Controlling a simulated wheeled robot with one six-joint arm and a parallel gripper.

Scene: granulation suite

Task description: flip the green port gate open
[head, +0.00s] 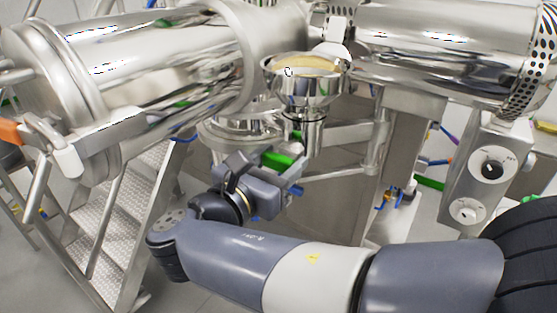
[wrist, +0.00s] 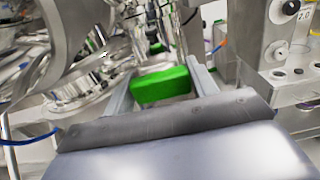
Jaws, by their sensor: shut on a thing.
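The green port gate (head: 277,159) shows as a short bright green bar just below the steel funnel. In the wrist view the green gate (wrist: 161,86) spans the space between my two fingers, with a finger at each end. My gripper (head: 284,172) reaches up to the gate from below and is shut on it. In the wrist view my gripper (wrist: 163,75) points away from the camera, and its grey body fills the bottom. The gate's mounting and hinge are hidden behind it and my gripper.
A steel funnel (head: 305,85) with pale powder stands directly above. A large steel drum (head: 150,60) is at left, a perforated cylinder (head: 440,50) at right. Metal stairs (head: 125,235) stand on the left. A control box with dials (head: 488,175) stands on the right.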

